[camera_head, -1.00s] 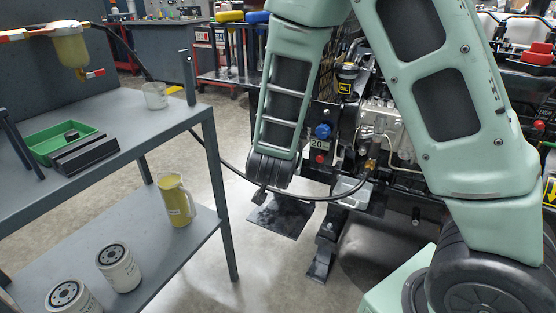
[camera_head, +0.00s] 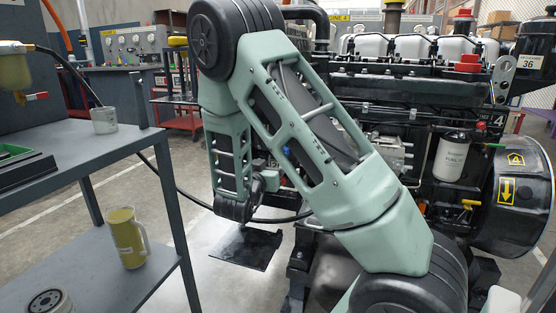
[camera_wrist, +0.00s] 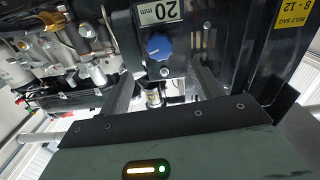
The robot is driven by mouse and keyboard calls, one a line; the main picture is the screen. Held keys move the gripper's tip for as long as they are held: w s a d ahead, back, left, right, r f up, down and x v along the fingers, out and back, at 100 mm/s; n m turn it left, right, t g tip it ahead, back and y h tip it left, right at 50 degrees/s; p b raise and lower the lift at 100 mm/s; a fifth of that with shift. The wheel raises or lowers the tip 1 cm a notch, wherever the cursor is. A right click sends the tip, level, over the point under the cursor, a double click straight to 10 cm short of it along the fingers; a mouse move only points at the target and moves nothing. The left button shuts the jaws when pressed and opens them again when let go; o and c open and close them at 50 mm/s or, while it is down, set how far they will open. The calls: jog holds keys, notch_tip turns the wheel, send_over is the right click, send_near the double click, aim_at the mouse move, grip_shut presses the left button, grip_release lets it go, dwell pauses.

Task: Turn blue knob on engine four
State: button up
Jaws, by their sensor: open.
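The engine (camera_head: 385,83) stands at the right in the head view, with a "4" on its side. The blue knob (camera_wrist: 159,47) is in the upper middle of the wrist view, on a dark panel under a "20 mm" label. In the head view a small bit of the blue knob (camera_head: 287,150) shows through a gap in my arm. My gripper (camera_wrist: 165,77) is open and empty in the wrist view. Its two fingers point toward the panel, and the knob appears between and just beyond their tips. The head view does not show the fingers clearly.
A grey two-level bench (camera_head: 80,150) stands at the left, with a glass jar (camera_head: 104,120) above and a yellow jug (camera_head: 126,238) below. A black hose (camera_head: 180,190) runs from the bench side toward the engine.

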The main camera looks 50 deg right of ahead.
jog(key=b+x, duration=0.1)
jog(key=x, duration=0.7)
jog(key=c, duration=1)
